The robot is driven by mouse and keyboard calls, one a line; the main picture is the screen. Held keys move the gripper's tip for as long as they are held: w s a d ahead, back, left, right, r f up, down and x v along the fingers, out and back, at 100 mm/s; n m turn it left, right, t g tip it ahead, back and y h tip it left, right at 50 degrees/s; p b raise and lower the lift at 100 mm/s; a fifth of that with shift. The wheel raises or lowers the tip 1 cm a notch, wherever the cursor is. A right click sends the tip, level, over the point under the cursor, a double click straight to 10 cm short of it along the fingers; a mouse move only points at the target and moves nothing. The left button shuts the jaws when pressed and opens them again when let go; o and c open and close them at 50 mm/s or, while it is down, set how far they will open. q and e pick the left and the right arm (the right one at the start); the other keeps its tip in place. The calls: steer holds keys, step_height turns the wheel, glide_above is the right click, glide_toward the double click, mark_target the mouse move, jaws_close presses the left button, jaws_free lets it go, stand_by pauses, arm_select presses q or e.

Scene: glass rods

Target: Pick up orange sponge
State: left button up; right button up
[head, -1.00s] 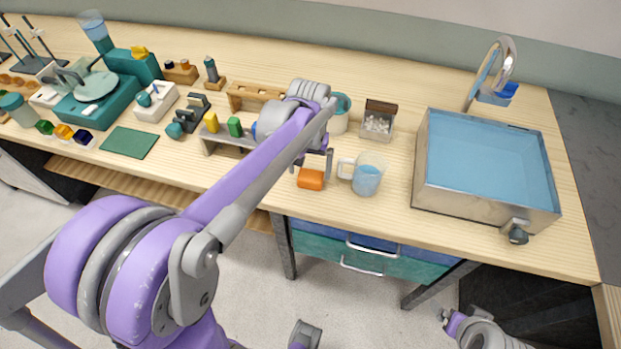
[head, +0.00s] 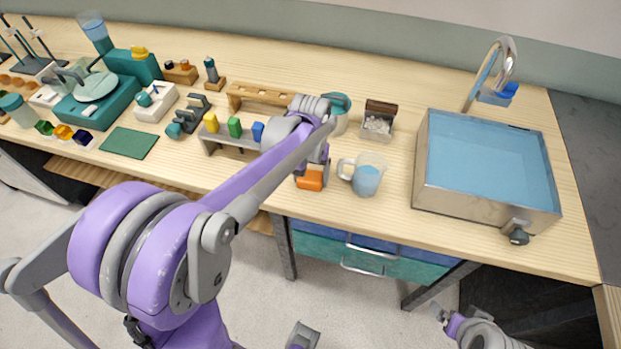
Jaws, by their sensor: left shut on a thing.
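The orange sponge (head: 311,181) is a small block near the front edge of the wooden bench, left of a beaker. My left gripper (head: 311,176) reaches over the bench from the left and points down at the sponge. Its fingers are on either side of the sponge and shut on it. I cannot tell whether the sponge is off the bench top. My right gripper (head: 440,313) shows only partly at the bottom right, low in front of the bench, and its jaws are too small to read.
A metal sink basin (head: 429,190) is further right. The front strip between beaker and basin is clear.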

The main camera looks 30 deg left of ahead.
mark_target(310, 176)
arm_select(q)
steer(key=shift+r, duration=0.1)
step_height(310, 176, up, 10)
steer(key=shift+f+p, duration=0.1)
steer(key=shift+p, duration=0.25)
steer(key=shift+s, duration=0.1)
stand_by(0.7)
